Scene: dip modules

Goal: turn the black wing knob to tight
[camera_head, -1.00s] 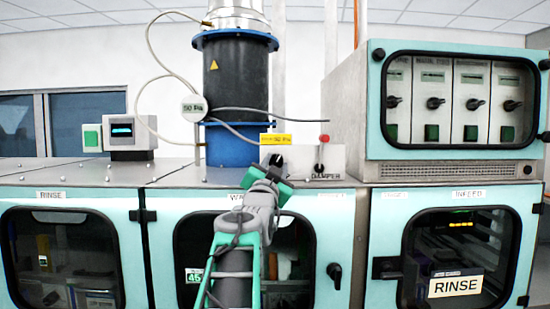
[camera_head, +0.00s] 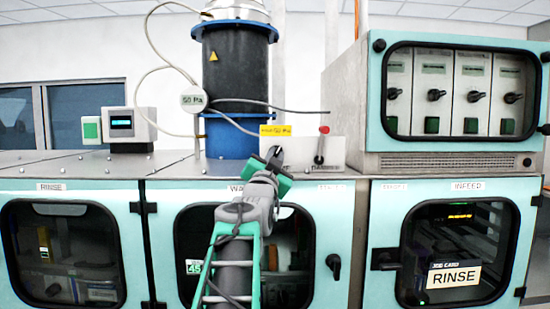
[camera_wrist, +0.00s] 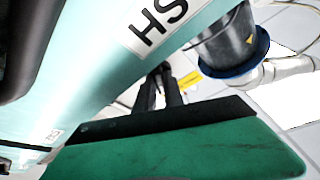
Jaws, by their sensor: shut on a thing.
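The black wing knob (camera_head: 275,151) is on the pale panel below the yellow 50 Pa label, on top of the teal cabinet. It is small and mostly hidden by my gripper in the head view. My gripper (camera_head: 273,158) reaches up to it from the front, with its green and grey body just below the knob. Its jaws are shut on the knob. In the wrist view, the dark fingers (camera_wrist: 162,88) come together beyond the green gripper body. The knob cannot be made out there, nor can I read its setting.
A red-topped lever (camera_head: 321,147) stands close to the right of the knob. A black duct with a blue base (camera_head: 235,136) rises behind. A control cabinet with several black knobs (camera_head: 460,95) stands at right. Cabinet doors with handles (camera_head: 333,267) lie below.

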